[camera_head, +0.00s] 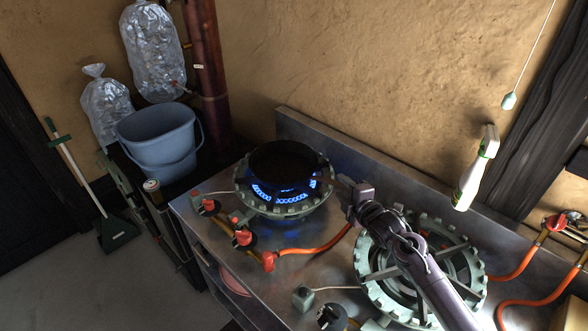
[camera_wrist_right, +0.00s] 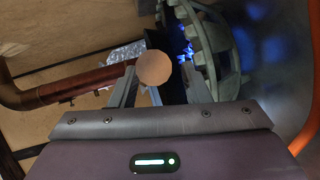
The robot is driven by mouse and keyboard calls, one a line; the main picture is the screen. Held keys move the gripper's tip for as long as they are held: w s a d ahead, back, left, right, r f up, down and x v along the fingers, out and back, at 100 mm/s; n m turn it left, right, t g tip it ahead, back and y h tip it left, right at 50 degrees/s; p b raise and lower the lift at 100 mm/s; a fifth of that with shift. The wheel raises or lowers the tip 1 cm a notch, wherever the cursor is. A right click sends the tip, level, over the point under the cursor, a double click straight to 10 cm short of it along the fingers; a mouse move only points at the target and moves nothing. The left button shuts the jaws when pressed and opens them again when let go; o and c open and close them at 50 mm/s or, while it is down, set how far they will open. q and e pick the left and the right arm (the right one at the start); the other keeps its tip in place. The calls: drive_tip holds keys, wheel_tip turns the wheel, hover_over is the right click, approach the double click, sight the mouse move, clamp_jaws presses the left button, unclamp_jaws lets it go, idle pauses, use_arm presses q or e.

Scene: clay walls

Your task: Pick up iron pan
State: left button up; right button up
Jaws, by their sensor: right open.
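The black iron pan (camera_head: 283,162) sits on the far burner (camera_head: 262,207), over a ring of blue flames. My right gripper (camera_head: 340,184) reaches in from the lower right and is just beside the pan's right edge. In the right wrist view the right gripper (camera_wrist_right: 162,84) is open, with a finger on each side of a round tan end (camera_wrist_right: 154,67). This looks like the end of the pan's handle; I cannot tell whether the fingers touch it. The pan's dark body is mostly hidden behind it there. My left gripper is not in view.
A second burner (camera_head: 364,262) lies under my right arm on the steel counter (camera_head: 205,236). Orange hoses (camera_head: 318,250) and red valves run along the front. A metal backsplash (camera_head: 385,155) stands behind. A spray bottle (camera_head: 472,180) hangs at right; a blue bucket (camera_head: 158,150) stands left.

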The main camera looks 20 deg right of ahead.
drive_tip(key=shift+w+a, duration=0.1)
drive_tip(key=shift+w, duration=0.15)
drive_tip(key=shift+s, duration=0.1)
drive_tip(key=shift+c, duration=0.4)
clamp_jaws()
drive_tip(key=shift+f, duration=0.1)
idle(0.6)
drive_tip(key=shift+r, duration=0.2)
